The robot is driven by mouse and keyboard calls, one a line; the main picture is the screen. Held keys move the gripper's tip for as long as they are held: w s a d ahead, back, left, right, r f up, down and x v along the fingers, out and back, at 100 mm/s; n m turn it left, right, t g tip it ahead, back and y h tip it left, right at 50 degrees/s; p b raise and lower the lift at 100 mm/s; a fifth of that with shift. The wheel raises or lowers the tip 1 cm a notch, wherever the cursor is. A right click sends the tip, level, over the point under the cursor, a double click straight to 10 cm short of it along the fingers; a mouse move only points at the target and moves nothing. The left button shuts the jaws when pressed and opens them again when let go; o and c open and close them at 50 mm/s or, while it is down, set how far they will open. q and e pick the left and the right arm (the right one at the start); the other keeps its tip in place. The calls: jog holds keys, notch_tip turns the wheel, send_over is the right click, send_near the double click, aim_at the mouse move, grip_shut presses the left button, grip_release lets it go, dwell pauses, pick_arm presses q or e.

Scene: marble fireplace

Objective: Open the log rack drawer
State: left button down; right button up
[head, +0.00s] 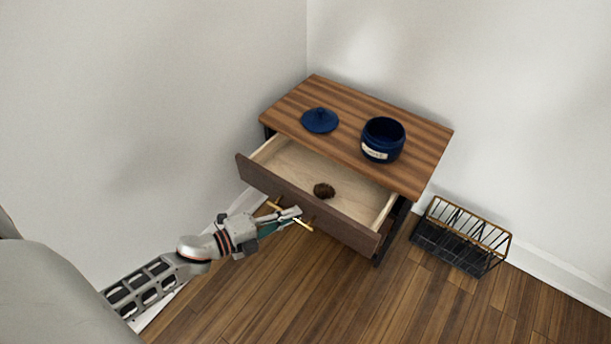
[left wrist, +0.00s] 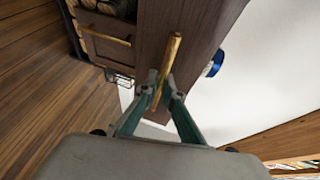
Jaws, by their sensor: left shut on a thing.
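The wooden drawer (head: 345,198) of the log rack cabinet stands pulled out, its pale inside showing. A brown pinecone (head: 324,190) lies in it. My left gripper (head: 292,214) is at the drawer's dark front and shut on its gold bar handle (head: 304,224). In the left wrist view, the two fingers (left wrist: 162,92) close on the gold handle (left wrist: 171,58), which stands out from the dark front (left wrist: 205,25). A second front with a gold handle (left wrist: 107,38) shows lower on the cabinet, below logs (left wrist: 98,6). My right gripper is not in view.
A blue lid (head: 320,120) and a blue jar (head: 383,139) stand on the striped wooden cabinet top (head: 425,135). A black and gold wire rack (head: 462,238) stands on the floor to the right. Walls close in behind and left. The floor in front (head: 330,295) is clear.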

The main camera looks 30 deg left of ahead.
pick_arm(q)
jog(key=shift+s+a, duration=0.15)
jog(key=shift+s, duration=1.75)
jog(key=c, duration=2.2)
grip_release()
jog(key=shift+o, duration=0.2)
jog(key=v, duration=1.2)
